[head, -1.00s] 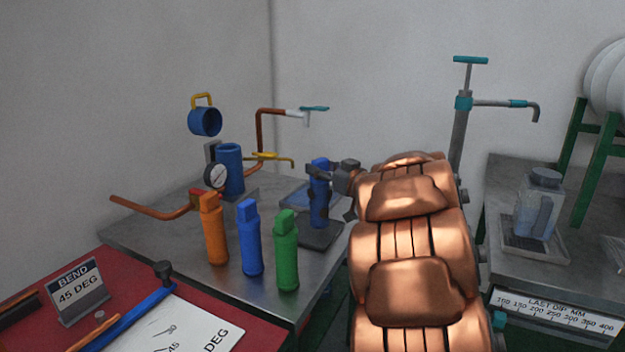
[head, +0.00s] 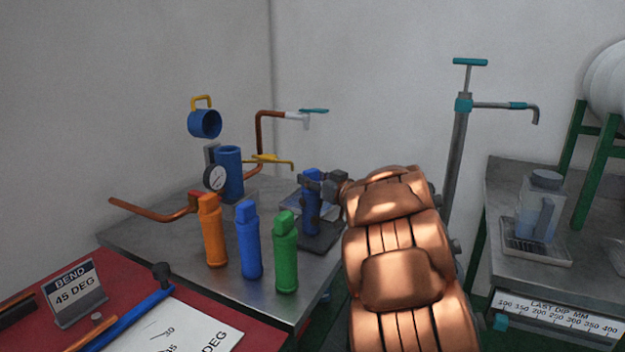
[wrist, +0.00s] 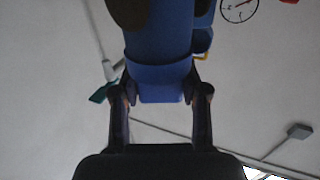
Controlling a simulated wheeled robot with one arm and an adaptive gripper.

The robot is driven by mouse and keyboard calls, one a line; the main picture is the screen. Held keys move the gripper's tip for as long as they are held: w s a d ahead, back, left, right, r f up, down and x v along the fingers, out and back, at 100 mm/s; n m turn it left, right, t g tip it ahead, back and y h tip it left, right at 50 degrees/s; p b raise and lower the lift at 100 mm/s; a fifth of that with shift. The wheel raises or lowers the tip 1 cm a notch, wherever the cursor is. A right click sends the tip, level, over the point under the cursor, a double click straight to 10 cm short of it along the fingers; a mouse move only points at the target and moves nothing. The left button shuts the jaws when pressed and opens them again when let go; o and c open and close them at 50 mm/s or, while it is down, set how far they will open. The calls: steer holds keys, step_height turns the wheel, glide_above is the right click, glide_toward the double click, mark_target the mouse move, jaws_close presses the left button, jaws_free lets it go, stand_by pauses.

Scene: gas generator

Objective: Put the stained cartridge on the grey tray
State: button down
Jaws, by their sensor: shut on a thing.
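The stained cartridge (head: 311,217) is blue with dark blotches and stands upright in my gripper (head: 313,184) at the back of the steel bench. My gripper is shut on its upper part. A dark grey tray (head: 328,238) lies directly below and around its base in the head view. I cannot tell whether the base touches the tray. In the wrist view the stained cartridge (wrist: 160,50) fills the space between the fingers (wrist: 160,100), with a dark stain at the top edge.
Clean orange (head: 214,235), blue (head: 249,245) and green (head: 286,258) cartridges stand along the front of the steel bench (head: 150,235). A blue housing with a gauge (head: 215,178) stands behind them. A copper pipe (head: 150,208) juts left. Another bench with a jug (head: 538,210) is at right.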

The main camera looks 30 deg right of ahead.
steer(key=shift+f, duration=0.1)
steer(key=c, duration=0.6)
jaws_free()
steer(key=shift+s, duration=0.4)
steer(key=s+d+p, duration=0.1)
steer(key=s, duration=1)
steer(key=shift+d, duration=0.35)
